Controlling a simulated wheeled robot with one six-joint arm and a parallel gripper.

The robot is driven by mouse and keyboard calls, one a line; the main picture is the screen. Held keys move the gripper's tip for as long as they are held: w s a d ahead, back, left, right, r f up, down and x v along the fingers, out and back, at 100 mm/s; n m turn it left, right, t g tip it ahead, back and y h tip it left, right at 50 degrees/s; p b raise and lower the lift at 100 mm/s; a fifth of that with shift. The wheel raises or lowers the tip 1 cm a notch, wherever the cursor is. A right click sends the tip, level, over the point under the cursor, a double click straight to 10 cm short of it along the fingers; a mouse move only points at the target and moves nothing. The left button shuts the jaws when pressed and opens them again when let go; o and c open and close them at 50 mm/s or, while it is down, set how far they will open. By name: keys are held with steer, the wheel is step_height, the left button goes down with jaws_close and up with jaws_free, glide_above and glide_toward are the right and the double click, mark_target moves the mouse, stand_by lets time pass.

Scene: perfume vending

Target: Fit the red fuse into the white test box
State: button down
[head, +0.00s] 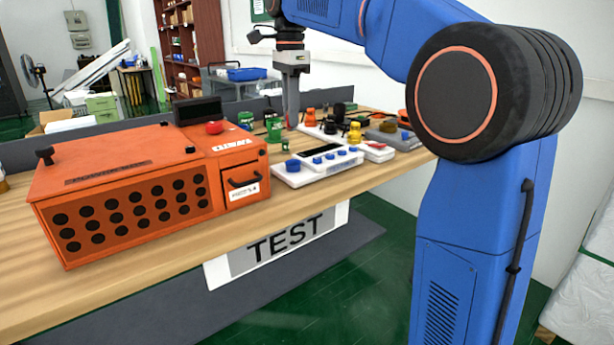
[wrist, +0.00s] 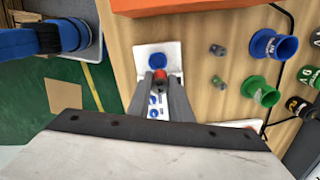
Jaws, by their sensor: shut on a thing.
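My gripper (head: 291,122) points down over the work table, near the far side of the white test box (head: 318,172). In the wrist view its fingers (wrist: 161,80) are closed around the red fuse (wrist: 160,74), of which only a small red top shows. The white test box (wrist: 143,50) lies beneath it there, with a blue knob (wrist: 157,60) just beyond the fuse and blue parts between the fingers. The fuse's lower end is hidden, so I cannot tell whether it touches the box. The fuse is not clear in the head view.
A large orange machine (head: 130,185) stands left of the box. Green cans (head: 274,128), an orange knob (head: 310,115) and a yellow one (head: 355,132) crowd the table behind.

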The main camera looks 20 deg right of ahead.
mark_target(292, 130)
steer(key=f, duration=0.4)
steer(key=shift+s+f, duration=0.3)
steer(key=shift+f, duration=2.6)
steer(key=shift+f, duration=0.35)
steer(key=shift+s+f, duration=0.1)
steer(key=shift+f, duration=0.3)
steer(key=c, duration=1.6)
jaws_free()
step_height(292, 130, up, 14)
steer(key=shift+f, duration=0.25)
